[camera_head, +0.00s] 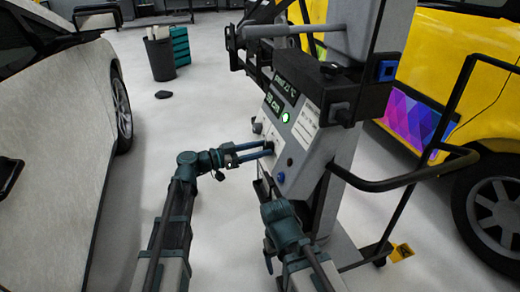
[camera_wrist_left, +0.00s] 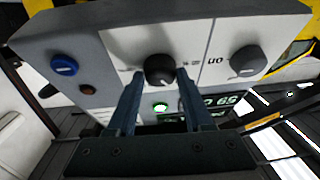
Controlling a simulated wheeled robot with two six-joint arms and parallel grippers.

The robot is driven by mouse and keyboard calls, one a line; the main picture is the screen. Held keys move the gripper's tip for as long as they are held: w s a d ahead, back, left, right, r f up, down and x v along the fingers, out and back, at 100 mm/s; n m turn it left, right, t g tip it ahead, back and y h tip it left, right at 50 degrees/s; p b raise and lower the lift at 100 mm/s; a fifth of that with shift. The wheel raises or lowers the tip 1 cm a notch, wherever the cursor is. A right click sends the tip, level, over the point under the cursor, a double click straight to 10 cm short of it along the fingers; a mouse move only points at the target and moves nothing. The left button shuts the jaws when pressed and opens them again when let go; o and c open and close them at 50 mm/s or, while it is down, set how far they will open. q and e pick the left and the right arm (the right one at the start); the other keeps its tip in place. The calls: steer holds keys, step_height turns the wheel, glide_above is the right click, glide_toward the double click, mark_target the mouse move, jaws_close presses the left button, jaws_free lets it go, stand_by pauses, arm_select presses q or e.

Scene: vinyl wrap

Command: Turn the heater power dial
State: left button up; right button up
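A black dial (camera_wrist_left: 160,70) sits on the light grey control panel (camera_wrist_left: 115,50) in the left wrist view. My left gripper (camera_wrist_left: 160,82) is open, with one finger on each side of this dial; contact cannot be made out. In the head view my left gripper (camera_head: 271,148) reaches from the left to the machine's sloped panel (camera_head: 291,160). A second, grey knob (camera_wrist_left: 243,60) sits to the right in the wrist view. The labels are too blurred to tell which is the heater power dial. My right gripper (camera_head: 263,180) is low beside the machine, its fingers barely visible.
A blue button (camera_wrist_left: 64,64), a reddish button (camera_wrist_left: 87,89) and a lit green light (camera_wrist_left: 160,107) are near the dial. A black handrail (camera_head: 405,180) juts from the machine. A white car (camera_head: 60,120) and a yellow van (camera_head: 455,50) flank it. Floor between is mostly clear.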

arm_select(q)
jaws_close()
steer(key=shift+n, duration=0.4)
steer(key=n, duration=0.1)
steer(key=n+t+y+p, duration=0.1)
steer(key=n, duration=0.1)
steer(key=shift+s+d+r+n+t, duration=0.1)
steer(key=shift+s+r+n+t, duration=0.1)
steer(key=shift+n+t, duration=0.1)
steer(key=n+t+y+p, duration=0.1)
steer(key=n, duration=0.2)
steer(key=shift+r, duration=0.1)
steer(key=n+y+p, duration=0.1)
steer(key=n, duration=0.1)
steer(key=n+p, duration=0.1)
steer(key=n, duration=0.2)
steer(key=shift+d+r+t+y, duration=0.1)
steer(key=shift+t+y, duration=0.3)
steer(key=shift+n+y+p, duration=0.4)
steer(key=shift+n+p, duration=0.3)
steer(key=shift+n, duration=0.3)
